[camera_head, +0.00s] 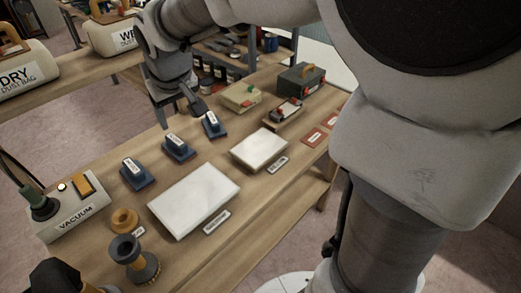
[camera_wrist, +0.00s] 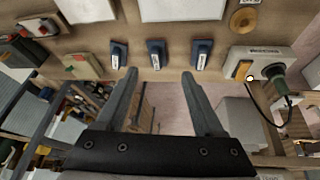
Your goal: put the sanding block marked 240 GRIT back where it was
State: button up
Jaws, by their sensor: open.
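Three blue sanding blocks with white labels stand in a row on the wooden bench: a near-left one (camera_head: 137,174), a middle one (camera_head: 178,147) and a far one (camera_head: 212,125). They also show in the wrist view as a left block (camera_wrist: 119,54), a middle block (camera_wrist: 157,54) and a right block (camera_wrist: 202,54). The grit markings are too small to read, so I cannot tell which is 240 GRIT. My gripper (camera_wrist: 160,74) is open and empty, its fingers pointing towards the row, with the middle block beyond the gap. In the head view it hangs near the far block.
Two white slabs, a large one (camera_head: 194,200) and a smaller one (camera_head: 260,149), lie beside the blocks. The vacuum unit (camera_head: 72,217) stands at the left end. A beige box (camera_head: 240,97), a dark toolbox (camera_head: 300,79) and red cards (camera_head: 314,138) occupy the far end.

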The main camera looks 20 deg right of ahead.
jog(key=s+d+r+m, duration=0.1)
jog(key=s+d, duration=0.4)
jog(key=s, duration=0.5)
jog(key=s+d+r+m, duration=0.1)
jog(key=s+d+m, duration=0.1)
jog(key=s+d, duration=0.4)
jog(key=s, duration=0.5)
jog(key=shift+d+t+h, duration=0.25)
jog(key=shift+t+h, duration=0.05)
jog(key=shift+s, duration=0.1)
